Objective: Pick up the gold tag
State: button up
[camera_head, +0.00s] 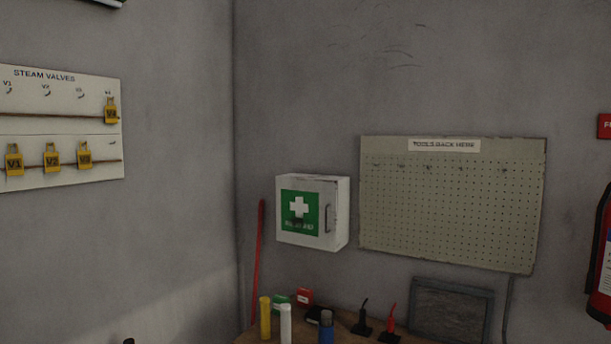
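No single item is clearly marked as the gold tag. Several yellow-gold tags hang on the white "STEAM VALVES" board (60,95) on the left wall. The lower row holds a V1 tag (14,161), a V2 tag (51,157) and another tag (84,156) with an unclear label. One more tag (111,111) hangs higher at the right end of the upper row. My gripper is not in view.
A wooden bench (253,337) in the corner holds a yellow cylinder (265,318), a white one (286,324), a blue one (326,328) and small tools. A first-aid cabinet (335,212) and an empty pegboard (450,225) hang above. A fire extinguisher (602,260) is far right.

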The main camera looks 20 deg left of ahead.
aim_at(111, 112)
jog(key=i+j+u, duration=0.1)
jog(key=i+u, duration=0.4)
jog(key=u, duration=0.15)
jog(key=i+u, duration=0.35)
jog(key=i+j+u, duration=0.1)
jog(key=i, duration=0.4)
jog(key=i+j+u, duration=0.1)
jog(key=i+j, duration=0.15)
jog(key=i, duration=0.25)
